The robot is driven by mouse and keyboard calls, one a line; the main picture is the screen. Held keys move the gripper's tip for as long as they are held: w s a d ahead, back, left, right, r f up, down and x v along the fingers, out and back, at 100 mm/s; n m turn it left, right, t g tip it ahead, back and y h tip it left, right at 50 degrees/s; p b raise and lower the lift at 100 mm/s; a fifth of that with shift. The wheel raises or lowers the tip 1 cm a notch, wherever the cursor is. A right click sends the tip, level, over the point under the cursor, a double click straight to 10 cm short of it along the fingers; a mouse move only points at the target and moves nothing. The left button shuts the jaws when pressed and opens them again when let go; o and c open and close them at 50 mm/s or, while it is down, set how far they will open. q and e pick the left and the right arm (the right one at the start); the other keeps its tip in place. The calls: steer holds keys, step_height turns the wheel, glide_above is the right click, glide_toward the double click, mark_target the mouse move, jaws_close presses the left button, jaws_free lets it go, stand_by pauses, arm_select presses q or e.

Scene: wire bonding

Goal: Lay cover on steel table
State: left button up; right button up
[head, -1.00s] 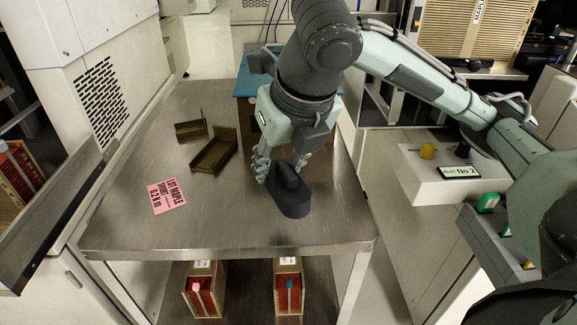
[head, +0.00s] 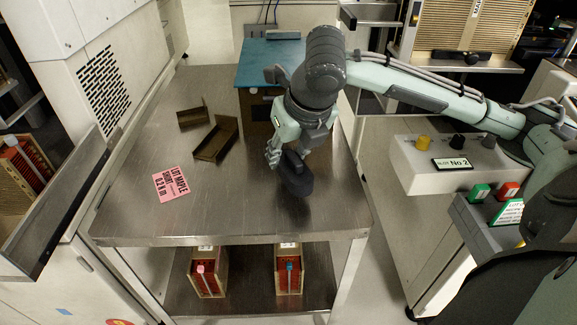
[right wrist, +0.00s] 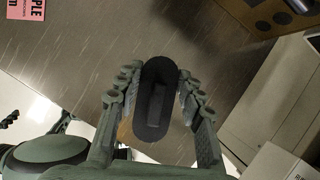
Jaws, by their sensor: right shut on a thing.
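The cover (head: 297,180) is a dark grey oval piece with a raised block on one face. My right gripper (head: 282,158) is shut on it, above the right part of the steel table (head: 240,215). In the right wrist view the cover (right wrist: 155,100) sits between the two fingers of my right gripper (right wrist: 155,92), one along each long side. I cannot tell whether its underside touches the table. My left gripper is not in view.
Two brown angled trays (head: 216,140) (head: 191,117) and a pink label (head: 171,184) lie on the table's left half. A blue-topped box (head: 262,70) stands at the back. The front strip is clear. Two boxes (head: 207,272) (head: 289,270) stand on the lower shelf.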

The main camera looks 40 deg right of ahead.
mark_target(288, 166)
step_height(288, 166, down, 3)
steer(key=shift+f+b, duration=0.15)
steer(key=shift+b, duration=0.15)
steer(key=o, duration=1.1)
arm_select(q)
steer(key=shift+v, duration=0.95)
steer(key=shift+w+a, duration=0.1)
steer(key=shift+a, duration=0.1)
arm_select(e)
steer(key=shift+r, duration=0.2)
arm_select(q)
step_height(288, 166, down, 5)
steer(key=p, duration=0.3)
arm_select(e)
steer(key=v, duration=0.9)
steer(key=shift+a+r, duration=0.1)
steer(key=shift+f+b, duration=0.2)
steer(key=shift+b, duration=0.6)
steer(key=b+v, duration=0.2)
steer(key=b, duration=0.1)
steer(key=shift+s+r, duration=0.1)
steer(key=shift+r, duration=0.1)
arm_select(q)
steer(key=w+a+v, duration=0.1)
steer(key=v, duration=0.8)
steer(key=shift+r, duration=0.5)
arm_select(e)
steer(key=shift+s+r, duration=0.15)
steer(key=shift+r, duration=0.05)
